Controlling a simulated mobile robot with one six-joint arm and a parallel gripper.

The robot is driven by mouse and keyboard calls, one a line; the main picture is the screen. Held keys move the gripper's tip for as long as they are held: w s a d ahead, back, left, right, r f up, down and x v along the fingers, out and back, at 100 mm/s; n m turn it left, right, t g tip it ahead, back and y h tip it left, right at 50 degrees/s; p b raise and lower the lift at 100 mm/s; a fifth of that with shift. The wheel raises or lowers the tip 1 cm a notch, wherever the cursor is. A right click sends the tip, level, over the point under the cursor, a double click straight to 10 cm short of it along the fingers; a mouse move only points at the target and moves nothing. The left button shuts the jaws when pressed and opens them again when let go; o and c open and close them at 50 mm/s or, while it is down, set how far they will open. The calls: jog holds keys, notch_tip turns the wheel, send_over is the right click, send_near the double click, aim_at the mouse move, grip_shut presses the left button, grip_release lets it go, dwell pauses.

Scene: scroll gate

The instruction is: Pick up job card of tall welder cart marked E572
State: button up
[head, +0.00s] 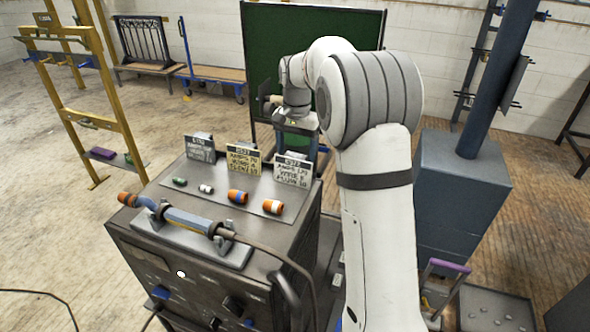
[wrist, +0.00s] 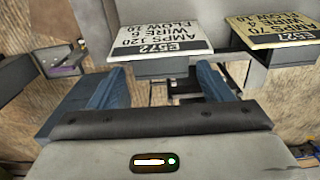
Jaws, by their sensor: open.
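The white job card (head: 295,170) reading E572 stands tilted in a clip at the back right of the tall welder cart (head: 143,231). In the wrist view the card (wrist: 160,31) is upside down and its marking E572, AMPS 120, WIRE 6, FLOW 10 is legible. My gripper (head: 297,146) is behind this card in the head view, partly hidden by it. Its blue fingers are apart and empty in the wrist view (wrist: 163,82), one towards each side of the card.
A yellow card (head: 243,159) marked E527 stands close left of the white card, and a grey card (head: 200,149) further left. Several small nozzles and a torch (head: 187,219) lie on the cart top. A green screen (head: 262,50) stands behind; a blue column (head: 490,80) is right.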

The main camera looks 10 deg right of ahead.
aim_at(296, 164)
jog(key=shift+o, duration=0.7)
notch_tip(296, 164, down, 5)
jog(key=shift+w+a+f+p, duration=0.1)
jog(key=shift+f+p, duration=0.1)
jog(key=shift+p, duration=0.25)
jog(key=shift+c, duration=0.2)
jog(key=c, duration=1)
